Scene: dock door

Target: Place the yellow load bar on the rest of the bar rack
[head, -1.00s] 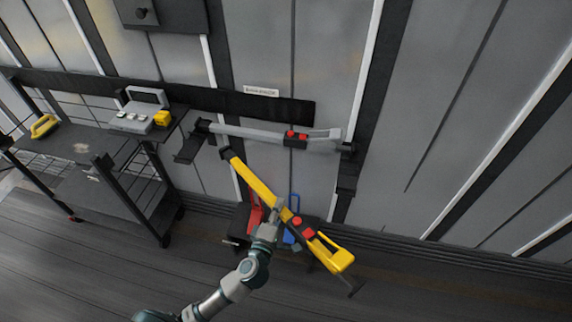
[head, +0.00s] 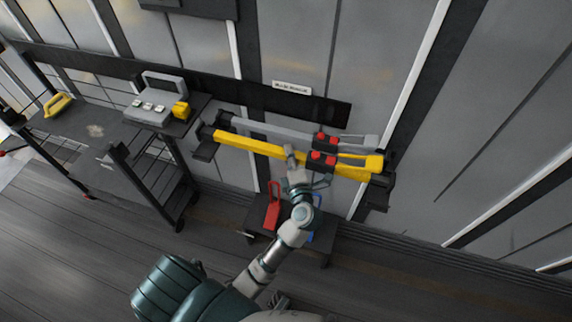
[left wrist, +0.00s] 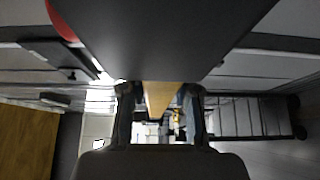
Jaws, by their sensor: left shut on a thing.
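The yellow load bar (head: 250,144) lies nearly level in the head view, in front of the bar rack, with its right end a little lower. My left gripper (head: 293,158) is shut on it near the middle, left of its black block with red buttons (head: 322,160). The rack has a left bracket (head: 204,151) and a right bracket (head: 378,197); the bar's ends are close to them, but I cannot tell if they touch. A grey bar (head: 262,124) lies just behind. In the left wrist view, the yellow bar (left wrist: 158,97) shows between my fingers (left wrist: 160,115).
A dark cart (head: 75,125) stands at left with a yellow-handled item (head: 58,104). Below the bar is a low stand (head: 262,220) with a red item (head: 272,207). The floor at right is clear.

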